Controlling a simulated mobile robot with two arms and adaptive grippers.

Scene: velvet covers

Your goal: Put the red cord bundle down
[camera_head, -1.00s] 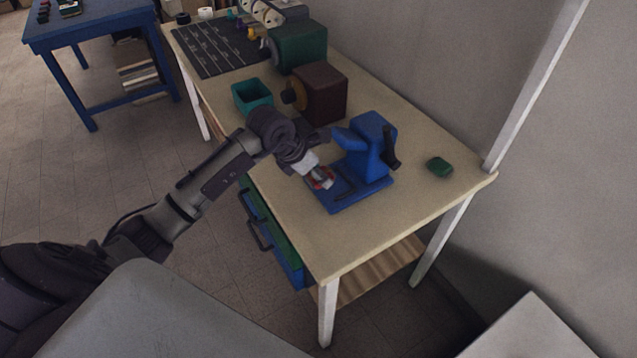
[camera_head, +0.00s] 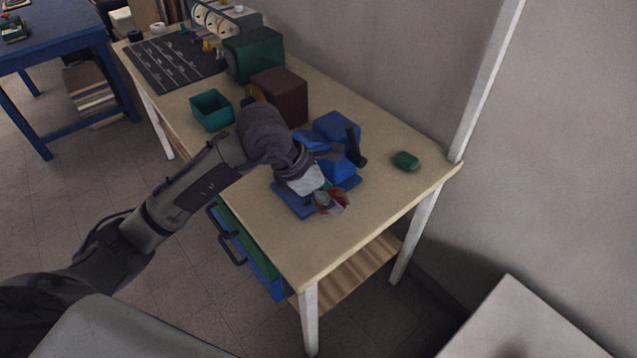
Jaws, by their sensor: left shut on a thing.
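My left gripper (camera_head: 331,203) is shut on the red cord bundle (camera_head: 321,197), a small red piece mostly hidden between the fingers. The gripper is over the near right part of the wooden table (camera_head: 370,215), at the front edge of the blue press-like device (camera_head: 338,130) and its blue base (camera_head: 291,203). My wrist hides part of that base. I cannot tell whether the bundle touches the base or the tabletop. My right gripper is not in view.
A green lump (camera_head: 405,161) lies near the table's right corner. A teal open box (camera_head: 212,110), a dark brown box (camera_head: 281,97) and a green machine (camera_head: 253,54) stand farther back.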

